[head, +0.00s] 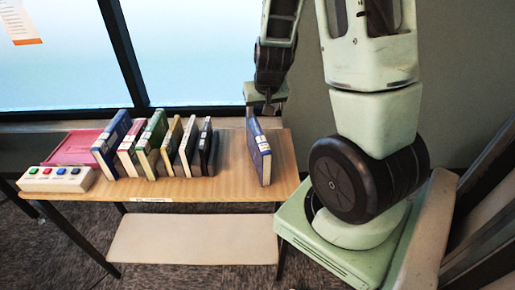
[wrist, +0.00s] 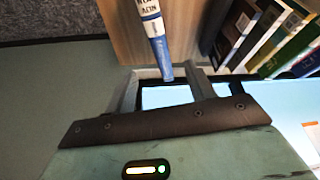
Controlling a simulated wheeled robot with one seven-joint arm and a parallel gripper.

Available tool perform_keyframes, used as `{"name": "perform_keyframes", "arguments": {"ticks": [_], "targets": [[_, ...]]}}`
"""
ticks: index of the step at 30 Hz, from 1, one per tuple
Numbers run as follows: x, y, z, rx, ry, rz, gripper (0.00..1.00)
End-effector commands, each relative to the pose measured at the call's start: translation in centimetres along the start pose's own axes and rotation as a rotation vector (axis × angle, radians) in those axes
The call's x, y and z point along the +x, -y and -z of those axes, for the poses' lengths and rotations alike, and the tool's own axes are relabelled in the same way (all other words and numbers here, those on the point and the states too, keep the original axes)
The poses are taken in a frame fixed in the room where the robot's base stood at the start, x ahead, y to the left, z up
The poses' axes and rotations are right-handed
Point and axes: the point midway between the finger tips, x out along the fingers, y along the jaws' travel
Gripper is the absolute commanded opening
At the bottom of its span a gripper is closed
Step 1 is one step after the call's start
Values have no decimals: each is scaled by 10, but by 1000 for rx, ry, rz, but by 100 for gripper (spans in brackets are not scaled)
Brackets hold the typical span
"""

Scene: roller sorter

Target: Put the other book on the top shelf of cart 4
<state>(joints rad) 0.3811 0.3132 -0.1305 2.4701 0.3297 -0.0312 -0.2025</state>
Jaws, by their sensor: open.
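A blue book (head: 259,152) with a white spine label stands upright and apart at the right end of a wooden tabletop (head: 228,185). In the wrist view the same book (wrist: 155,28) shows its labelled spine, with its near end at the gap between my fingers. My gripper (head: 267,108) is just above and behind this book in the head view. Its fingers (wrist: 167,84) are open in the wrist view, one on each side of the book's end. I cannot tell whether they touch it. No cart numbered 4 can be made out.
A row of several books (head: 157,148) leans to the left of the lone book, with a clear gap between. A button box (head: 57,180) and a pink tray (head: 75,147) are at the left end. A pale lower shelf (head: 193,240) is empty. A window is behind.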

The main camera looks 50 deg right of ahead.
Motion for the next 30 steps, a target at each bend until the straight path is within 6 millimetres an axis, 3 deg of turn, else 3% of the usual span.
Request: {"name": "perform_keyframes", "arguments": {"ticks": [4,15,30], "targets": [[28,-1,-1,2,6,0,55],[78,1,0,-1,4,2,55],[109,0,2,-1,4,2,55]]}}
